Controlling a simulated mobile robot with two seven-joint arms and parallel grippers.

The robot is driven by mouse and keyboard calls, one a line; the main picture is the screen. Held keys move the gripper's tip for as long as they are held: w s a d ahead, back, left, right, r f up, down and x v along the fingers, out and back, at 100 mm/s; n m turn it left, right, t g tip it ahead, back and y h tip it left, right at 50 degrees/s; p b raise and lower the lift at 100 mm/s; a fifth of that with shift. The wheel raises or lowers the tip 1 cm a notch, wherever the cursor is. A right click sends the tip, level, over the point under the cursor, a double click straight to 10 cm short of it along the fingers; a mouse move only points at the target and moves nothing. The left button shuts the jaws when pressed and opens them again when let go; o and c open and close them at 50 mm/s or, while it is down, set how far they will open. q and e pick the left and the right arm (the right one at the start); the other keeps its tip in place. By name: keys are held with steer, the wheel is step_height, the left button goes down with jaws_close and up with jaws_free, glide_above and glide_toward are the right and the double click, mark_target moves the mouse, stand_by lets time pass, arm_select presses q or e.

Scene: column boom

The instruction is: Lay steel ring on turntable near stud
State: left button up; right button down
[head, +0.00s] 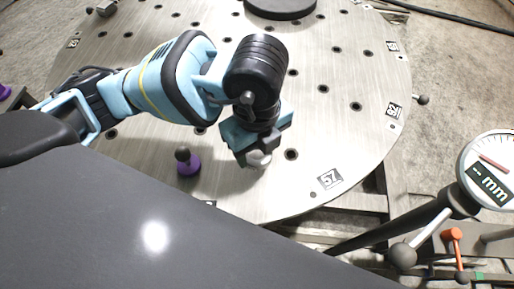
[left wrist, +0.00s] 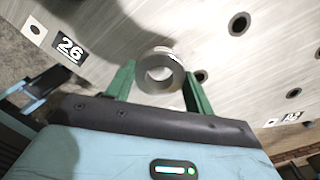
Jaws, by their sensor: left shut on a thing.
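The steel ring (left wrist: 177,77) is a short, thick grey ring. It sits between the two green fingers of my left gripper (left wrist: 158,84), which is shut on it. In the head view the left gripper (head: 257,152) points down over the near part of the turntable (head: 330,135), with a pale bit of the ring (head: 259,160) showing under it. I cannot tell whether the ring touches the plate. A purple stud (head: 188,166) with a dark ball top stands on the plate, a little left of the gripper. My right gripper is not in view.
A black disc (head: 280,5) lies at the back. A dial gauge marked mm (head: 489,170) and an orange lever (head: 453,236) stand at right. A dark surface fills the lower left.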

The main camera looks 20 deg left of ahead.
mark_target(257, 150)
arm_select(q)
steer(key=shift+w+a, duration=0.1)
steer(key=shift+w, duration=0.15)
steer(key=f, duration=0.2)
steer(key=shift+w+a+f, duration=0.15)
steer(key=shift+w+f, duration=0.2)
steer(key=shift+f, duration=0.05)
steer(key=shift+f+b, duration=0.3)
steer(key=shift+f, duration=0.05)
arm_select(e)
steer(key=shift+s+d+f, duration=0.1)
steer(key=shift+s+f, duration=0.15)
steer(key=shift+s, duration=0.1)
arm_select(q)
steer(key=shift+f, duration=0.25)
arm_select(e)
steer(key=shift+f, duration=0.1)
arm_select(q)
steer(key=o, duration=1.2)
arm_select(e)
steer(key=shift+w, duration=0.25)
